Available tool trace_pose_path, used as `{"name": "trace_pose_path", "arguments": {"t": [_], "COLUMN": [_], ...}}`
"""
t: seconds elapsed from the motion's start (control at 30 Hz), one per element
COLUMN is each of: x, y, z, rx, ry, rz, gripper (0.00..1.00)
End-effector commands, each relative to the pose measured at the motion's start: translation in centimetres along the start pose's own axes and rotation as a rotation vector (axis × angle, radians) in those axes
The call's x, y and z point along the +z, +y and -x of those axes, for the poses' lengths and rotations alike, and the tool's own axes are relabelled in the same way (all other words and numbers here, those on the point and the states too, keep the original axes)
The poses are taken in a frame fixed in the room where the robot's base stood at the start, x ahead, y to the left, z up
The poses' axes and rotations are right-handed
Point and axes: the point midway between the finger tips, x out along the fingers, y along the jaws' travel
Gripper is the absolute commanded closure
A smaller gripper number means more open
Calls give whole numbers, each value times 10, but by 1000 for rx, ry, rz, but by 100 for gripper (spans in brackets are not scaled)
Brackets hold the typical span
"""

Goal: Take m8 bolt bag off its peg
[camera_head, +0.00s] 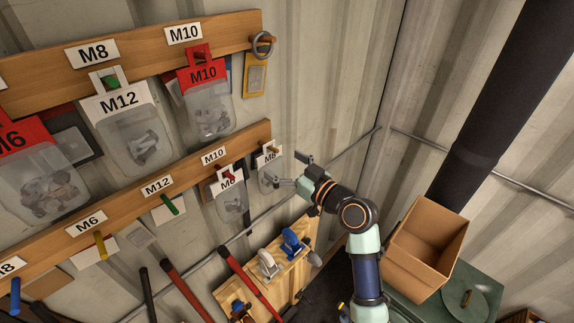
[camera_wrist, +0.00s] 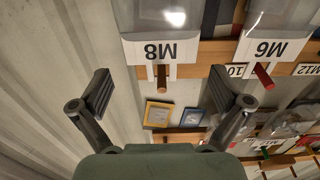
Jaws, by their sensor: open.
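The M8 bolt bag (camera_head: 269,178) hangs from the right end of the lower wooden rail, a clear pouch under a white M8 header. In the wrist view the bag's M8 header (camera_wrist: 158,52) appears upside down, on a brown wooden peg (camera_wrist: 162,80). My gripper (camera_head: 294,171) is beside the bag, on its right in the head view. In the wrist view my gripper (camera_wrist: 164,93) is open and empty, its fingers wide apart with the peg between them in the picture. The header looks beyond the fingertips; contact is not visible.
An M6 bag (camera_head: 232,206) hangs on a red peg just left of the M8 bag. The upper rail (camera_head: 150,55) carries M12, M10 and red M6 bags. An open cardboard box (camera_head: 425,255) stands at right. Below, a wooden board (camera_head: 305,235) holds tools.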

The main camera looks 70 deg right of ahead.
Motion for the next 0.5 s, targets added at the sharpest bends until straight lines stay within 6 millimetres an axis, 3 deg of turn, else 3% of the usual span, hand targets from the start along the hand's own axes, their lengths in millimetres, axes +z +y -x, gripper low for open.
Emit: {"name": "trace_pose_path", "arguments": {"t": [0.2, 0.5], "x": [-2, 0], "y": [-1, 0], "z": [-38, -52], "rx": [-2, 0], "ry": [-1, -1], "rz": [-2, 0], "gripper": [0, 0]}}
